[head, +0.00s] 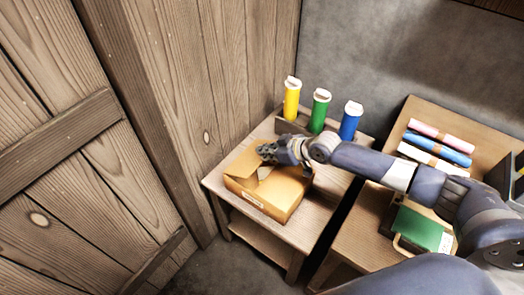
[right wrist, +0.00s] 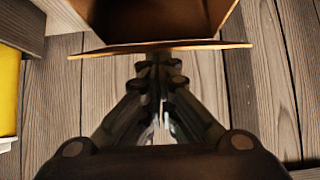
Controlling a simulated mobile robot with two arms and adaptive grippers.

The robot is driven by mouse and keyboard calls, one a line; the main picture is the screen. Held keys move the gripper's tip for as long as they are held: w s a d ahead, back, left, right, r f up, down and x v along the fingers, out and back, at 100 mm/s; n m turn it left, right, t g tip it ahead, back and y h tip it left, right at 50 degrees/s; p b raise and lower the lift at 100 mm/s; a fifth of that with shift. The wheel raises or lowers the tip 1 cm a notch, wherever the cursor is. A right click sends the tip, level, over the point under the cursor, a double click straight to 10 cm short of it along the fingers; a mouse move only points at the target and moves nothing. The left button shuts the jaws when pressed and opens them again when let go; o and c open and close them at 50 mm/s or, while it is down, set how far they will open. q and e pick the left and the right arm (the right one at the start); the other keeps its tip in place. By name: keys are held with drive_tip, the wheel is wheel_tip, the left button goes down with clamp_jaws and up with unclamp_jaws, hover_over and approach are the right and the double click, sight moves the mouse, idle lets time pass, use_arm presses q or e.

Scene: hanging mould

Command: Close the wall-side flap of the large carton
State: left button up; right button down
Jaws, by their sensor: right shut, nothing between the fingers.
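The large carton (head: 260,199) is an orange-brown box on a small wooden table. In the right wrist view its open top shows a dark inside (right wrist: 160,18). One flap (right wrist: 110,50) shows there nearly edge-on as a thin strip, standing out from the carton's rim. In the head view a flap (head: 240,164) shows at the carton's left, toward the plank wall. My right gripper (head: 265,152) is at the carton's back edge; in the right wrist view its shut, empty fingers (right wrist: 160,62) are right at that thin flap. I cannot tell whether they touch it. My left gripper is out of view.
Yellow (head: 291,98), green (head: 319,111) and blue (head: 350,120) cylinders stand behind the carton on the small table (head: 310,222). A plank wall (head: 225,80) rises close at the left. A second table (head: 350,240) at right holds rolls and a green box (head: 420,229).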

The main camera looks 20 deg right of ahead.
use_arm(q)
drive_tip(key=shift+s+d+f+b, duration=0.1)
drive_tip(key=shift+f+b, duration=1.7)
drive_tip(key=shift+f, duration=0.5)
use_arm(e)
drive_tip(key=shift+t, duration=0.3)
drive_tip(key=shift+s+d+f, duration=0.25)
drive_tip(key=shift+s+f, duration=0.05)
drive_tip(key=shift+f, duration=0.4)
drive_tip(key=shift+s+d+f, duration=0.25)
drive_tip(key=shift+s+f, duration=0.1)
drive_tip(key=shift+f, duration=0.3)
drive_tip(key=shift+s+d+f, duration=0.25)
drive_tip(key=shift+s+f, duration=0.05)
drive_tip(key=shift+f, duration=0.4)
use_arm(q)
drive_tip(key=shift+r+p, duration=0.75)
drive_tip(key=shift+p, duration=0.05)
use_arm(e)
drive_tip(key=shift+r, duration=0.95)
